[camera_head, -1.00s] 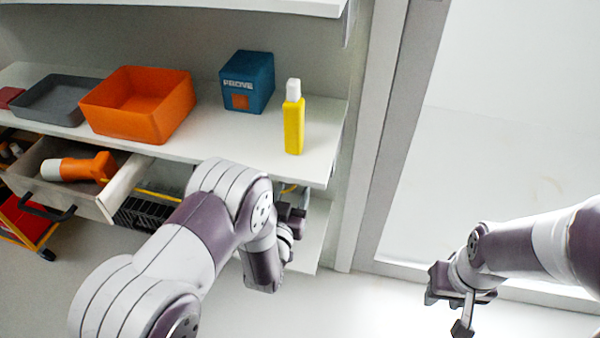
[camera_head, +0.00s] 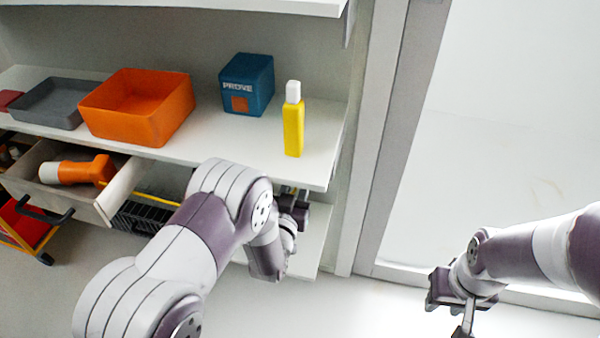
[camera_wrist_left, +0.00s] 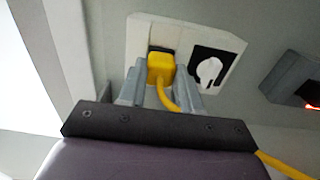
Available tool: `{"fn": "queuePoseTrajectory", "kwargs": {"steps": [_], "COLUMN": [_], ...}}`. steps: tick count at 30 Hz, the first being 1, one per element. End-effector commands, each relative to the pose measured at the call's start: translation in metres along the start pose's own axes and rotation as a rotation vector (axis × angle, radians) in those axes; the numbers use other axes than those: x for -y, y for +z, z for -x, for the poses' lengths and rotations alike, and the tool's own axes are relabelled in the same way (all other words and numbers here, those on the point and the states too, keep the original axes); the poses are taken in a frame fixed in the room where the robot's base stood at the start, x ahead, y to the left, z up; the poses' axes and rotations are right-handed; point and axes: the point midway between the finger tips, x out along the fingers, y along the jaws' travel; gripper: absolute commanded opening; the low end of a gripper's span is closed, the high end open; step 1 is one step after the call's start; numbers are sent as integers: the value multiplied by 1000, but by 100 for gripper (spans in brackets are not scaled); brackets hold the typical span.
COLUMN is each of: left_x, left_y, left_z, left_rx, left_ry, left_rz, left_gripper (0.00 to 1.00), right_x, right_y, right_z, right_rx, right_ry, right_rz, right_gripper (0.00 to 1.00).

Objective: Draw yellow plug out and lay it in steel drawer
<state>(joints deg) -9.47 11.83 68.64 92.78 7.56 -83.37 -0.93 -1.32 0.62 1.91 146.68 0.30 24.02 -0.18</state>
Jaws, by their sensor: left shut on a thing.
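In the left wrist view the yellow plug (camera_wrist_left: 160,68) is at the left socket of a white wall plate (camera_wrist_left: 137,38), with its yellow cord (camera_wrist_left: 165,97) hanging down. My left gripper (camera_wrist_left: 158,85) is shut on the plug, a finger on each side. I cannot tell how deep the plug sits. In the head view my left arm hides the plug and socket. The open drawer (camera_head: 122,190) under the shelf holds an orange-and-white tool (camera_head: 78,171). My right gripper (camera_head: 458,300) hangs at the lower right, away from the shelf; its finger gap is unclear.
On the shelf stand a grey tray (camera_head: 50,103), an orange bin (camera_head: 138,106), a blue box (camera_head: 247,84) and a yellow bottle (camera_head: 293,120). A black rack (camera_head: 140,217) is below the shelf.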

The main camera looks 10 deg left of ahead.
Motion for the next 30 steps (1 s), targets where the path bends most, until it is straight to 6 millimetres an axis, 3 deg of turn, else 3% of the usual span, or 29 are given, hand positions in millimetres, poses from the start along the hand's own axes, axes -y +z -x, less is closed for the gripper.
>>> {"fn": "queuePoseTrajectory", "kwargs": {"steps": [30], "left_x": [0], "left_y": [0], "left_z": [56], "left_rx": [2], "left_ry": [0], "left_rz": [1], "left_gripper": [3], "right_x": [0], "right_y": [-2], "right_z": [19], "right_rx": [0], "right_ry": [0], "right_rz": [0], "right_gripper": [38]}}
